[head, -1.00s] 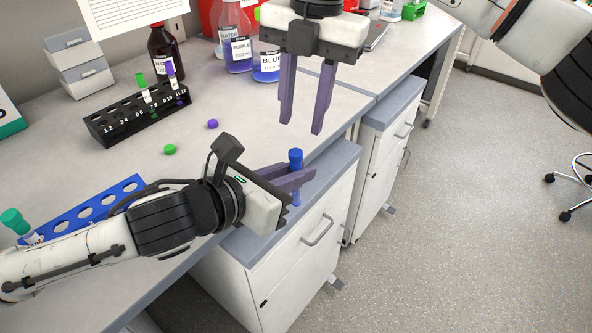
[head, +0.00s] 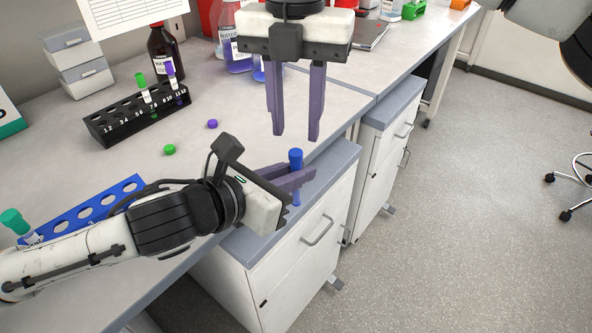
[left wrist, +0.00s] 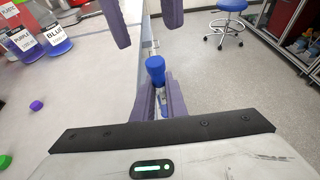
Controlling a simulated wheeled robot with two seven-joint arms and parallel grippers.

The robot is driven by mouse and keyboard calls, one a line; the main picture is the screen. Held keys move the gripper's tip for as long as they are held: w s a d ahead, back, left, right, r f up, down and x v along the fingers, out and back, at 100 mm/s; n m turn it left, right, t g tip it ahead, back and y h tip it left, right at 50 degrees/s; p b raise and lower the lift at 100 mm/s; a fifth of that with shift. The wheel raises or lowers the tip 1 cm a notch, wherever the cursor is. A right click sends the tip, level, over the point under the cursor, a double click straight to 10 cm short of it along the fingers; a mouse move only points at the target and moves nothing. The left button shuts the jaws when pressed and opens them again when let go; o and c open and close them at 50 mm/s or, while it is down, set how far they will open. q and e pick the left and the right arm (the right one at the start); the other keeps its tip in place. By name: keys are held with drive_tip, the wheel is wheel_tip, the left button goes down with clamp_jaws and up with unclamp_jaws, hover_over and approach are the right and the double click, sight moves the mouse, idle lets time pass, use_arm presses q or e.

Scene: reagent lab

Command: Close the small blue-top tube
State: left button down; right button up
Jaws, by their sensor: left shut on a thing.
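The small blue-top tube (head: 296,160) is upright between the fingers of my left gripper (head: 298,180), which is shut on it, held out past the table's front edge. In the left wrist view the blue top (left wrist: 155,68) stands above the fingers (left wrist: 162,100); whether it is fully seated I cannot tell. My right gripper (head: 295,132) is open and empty, fingers pointing down, above and behind the blue top in the head view. Its fingertips also show at the top of the left wrist view (left wrist: 146,30).
A black rack (head: 120,125) holds a green-top and a purple-top tube. A green cap (head: 169,149) and a purple cap (head: 212,123) lie loose on the table. A blue rack (head: 80,215) and a teal-top tube (head: 14,221) are at left. Bottles stand at the back.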

sight(296, 152)
drive_tip(key=shift+f, duration=2.1)
clamp_jaws()
